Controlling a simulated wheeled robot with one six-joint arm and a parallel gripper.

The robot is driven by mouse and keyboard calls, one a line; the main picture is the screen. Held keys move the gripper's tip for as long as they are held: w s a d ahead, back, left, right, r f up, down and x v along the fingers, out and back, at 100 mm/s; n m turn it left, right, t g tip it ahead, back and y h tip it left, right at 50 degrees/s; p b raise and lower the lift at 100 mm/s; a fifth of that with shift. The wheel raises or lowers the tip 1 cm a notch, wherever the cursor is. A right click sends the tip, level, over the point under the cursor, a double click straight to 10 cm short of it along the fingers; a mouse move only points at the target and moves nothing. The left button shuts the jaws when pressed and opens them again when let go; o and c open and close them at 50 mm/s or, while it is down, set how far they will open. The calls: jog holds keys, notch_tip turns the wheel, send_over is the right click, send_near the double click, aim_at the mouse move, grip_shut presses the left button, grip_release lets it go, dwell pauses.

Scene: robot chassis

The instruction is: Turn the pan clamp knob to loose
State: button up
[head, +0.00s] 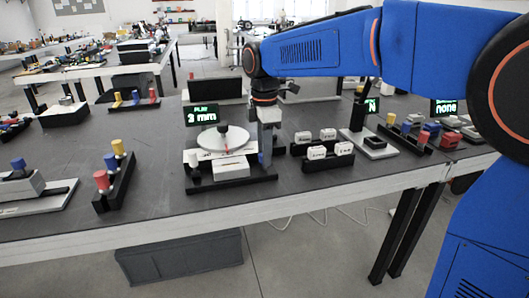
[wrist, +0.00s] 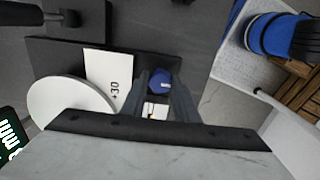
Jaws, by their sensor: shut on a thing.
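The device with the round white plate (head: 222,139) stands on a black base (head: 232,186) on the table. Its display (head: 203,116) reads "PLAY 3 mm". A red pointer line shows on the plate. The blue knob (wrist: 160,82), which looks like the pan clamp knob, is at the device's right side. My gripper (head: 267,158) points down there. In the wrist view my gripper (wrist: 161,90) has its two fingers shut on the blue knob, one on each side. The knob's lower part is hidden, and no loose or tight marking is readable.
A white card marked "+30" (wrist: 110,82) is beside the knob. White blocks (head: 328,150) stand close to the right of the device. A rack with red and yellow pegs (head: 115,183) is at the left. The table's front edge runs close before the device.

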dwell(0.3)
jog(key=o, duration=1.1)
jog(key=shift+c, duration=0.2)
notch_tip(320, 180, up, 17)
jog(key=shift+r, duration=0.2)
jog(key=shift+d, duration=0.1)
